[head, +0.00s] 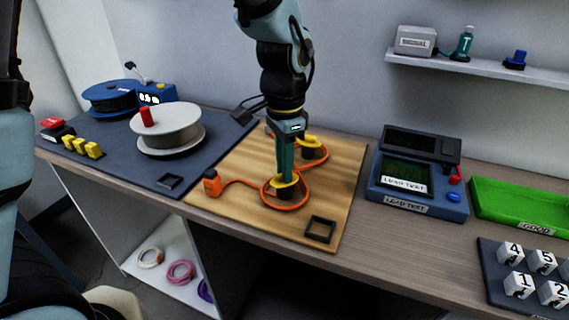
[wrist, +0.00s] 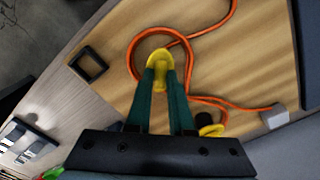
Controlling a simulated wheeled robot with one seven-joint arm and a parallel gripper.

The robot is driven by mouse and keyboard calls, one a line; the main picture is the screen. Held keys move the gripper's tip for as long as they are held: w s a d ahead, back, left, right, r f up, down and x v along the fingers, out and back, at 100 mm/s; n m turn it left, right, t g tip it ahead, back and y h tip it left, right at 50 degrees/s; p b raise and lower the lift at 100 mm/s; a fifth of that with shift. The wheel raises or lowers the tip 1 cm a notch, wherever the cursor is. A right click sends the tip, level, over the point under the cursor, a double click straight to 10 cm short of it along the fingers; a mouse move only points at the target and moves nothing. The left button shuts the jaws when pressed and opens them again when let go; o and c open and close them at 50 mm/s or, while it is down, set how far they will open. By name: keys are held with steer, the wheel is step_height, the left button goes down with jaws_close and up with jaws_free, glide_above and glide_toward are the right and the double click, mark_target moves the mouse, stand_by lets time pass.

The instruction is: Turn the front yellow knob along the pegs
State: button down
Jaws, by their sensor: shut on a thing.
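The front yellow knob (head: 287,188) stands on the wooden board (head: 233,201), with an orange cable (head: 298,205) looped around it. In the wrist view the front knob (wrist: 158,60) sits between the tips of my gripper (wrist: 162,82). My gripper (head: 286,180) points straight down and its green fingers are shut on this knob. The fingers hide part of the knob. The back yellow knob (head: 309,141) stands farther back on the board, inside another loop of the cable; in the wrist view it (wrist: 211,130) is partly hidden. I cannot make out the pegs clearly.
A black square frame (head: 320,229) lies at the board's front right corner. An orange plug (head: 212,183) ends the cable at the left. A white spool (head: 168,131) stands on the dark mat to the left. A load tester (head: 418,178) stands right of the board.

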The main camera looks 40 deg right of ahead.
steer(key=n, duration=0.4)
steer(key=shift+n+p, duration=0.45)
steer(key=shift+n, duration=1.75)
steer(key=c, duration=0.8)
jaws_free()
step_height(320, 180, up, 11)
steer(key=b, duration=0.1)
steer(key=shift+f, duration=0.15)
